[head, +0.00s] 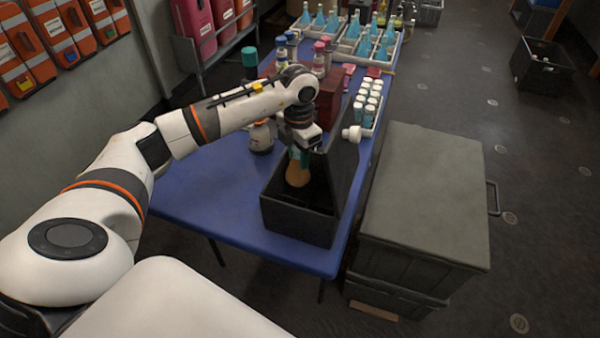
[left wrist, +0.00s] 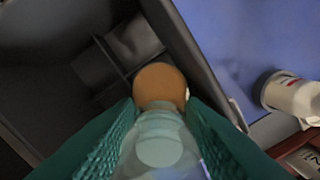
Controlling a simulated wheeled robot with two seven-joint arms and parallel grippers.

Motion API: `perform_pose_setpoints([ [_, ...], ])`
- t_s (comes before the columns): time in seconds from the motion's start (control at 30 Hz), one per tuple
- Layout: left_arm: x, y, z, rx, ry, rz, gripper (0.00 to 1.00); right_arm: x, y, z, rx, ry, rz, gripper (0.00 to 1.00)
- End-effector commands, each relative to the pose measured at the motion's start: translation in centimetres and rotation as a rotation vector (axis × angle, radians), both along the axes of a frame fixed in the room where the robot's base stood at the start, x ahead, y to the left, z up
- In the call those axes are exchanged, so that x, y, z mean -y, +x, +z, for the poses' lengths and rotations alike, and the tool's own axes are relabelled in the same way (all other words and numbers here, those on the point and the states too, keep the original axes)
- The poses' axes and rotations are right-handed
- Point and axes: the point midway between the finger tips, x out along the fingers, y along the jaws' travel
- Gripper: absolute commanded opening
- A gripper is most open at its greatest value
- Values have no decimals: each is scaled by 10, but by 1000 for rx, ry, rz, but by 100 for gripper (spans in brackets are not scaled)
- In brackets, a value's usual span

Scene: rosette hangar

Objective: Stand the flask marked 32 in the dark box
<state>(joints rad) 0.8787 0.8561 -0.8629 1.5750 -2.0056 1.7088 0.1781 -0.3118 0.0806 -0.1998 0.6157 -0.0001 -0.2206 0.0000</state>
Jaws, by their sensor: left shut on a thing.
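My left gripper (head: 300,154), with green pads, is shut on the flask (head: 297,175) above the open dark box (head: 294,222) on the blue table. The flask has an orange-brown lower part, hanging downward within the box opening. In the left wrist view the flask's clear neck is between the green fingers, and its round orange-brown part (left wrist: 160,84) is beyond them. The dark box (left wrist: 186,50) shows dividers inside. I cannot tell whether the flask touches the floor of the box. No number is readable on the flask. My right gripper is not in view.
A raised dark panel (head: 343,158) stands at the box's right side. A large grey lidded crate (head: 425,195) is to the right. Vials (head: 368,105) and blue bottles (head: 370,45) fill the table's far part.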

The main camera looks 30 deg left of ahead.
Motion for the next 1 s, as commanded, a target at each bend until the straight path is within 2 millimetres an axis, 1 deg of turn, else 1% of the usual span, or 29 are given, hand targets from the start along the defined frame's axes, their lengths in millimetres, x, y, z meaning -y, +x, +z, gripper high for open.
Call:
perform_pose_setpoints([
  [0.03,0,0,-10,-3,-1,1,0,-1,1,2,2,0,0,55],
  [0.1,0,0,-21,-1,-1,1,0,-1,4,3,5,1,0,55],
  [0.27,1,1,-33,2,-2,0,0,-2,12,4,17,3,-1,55],
  [0.37,0,0,-41,0,-1,0,0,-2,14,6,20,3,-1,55],
  [0.53,1,0,-66,-1,-2,1,0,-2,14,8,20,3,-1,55],
  [0.6,0,1,-70,2,-1,0,0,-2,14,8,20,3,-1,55],
  [0.77,0,1,-71,2,0,0,0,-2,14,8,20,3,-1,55],
  [0.8,0,0,-71,1,0,0,42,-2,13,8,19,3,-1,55],
  [0.83,0,0,-71,1,0,0,47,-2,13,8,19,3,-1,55],
  [1.0,0,0,-71,1,0,0,48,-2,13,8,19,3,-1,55],
])
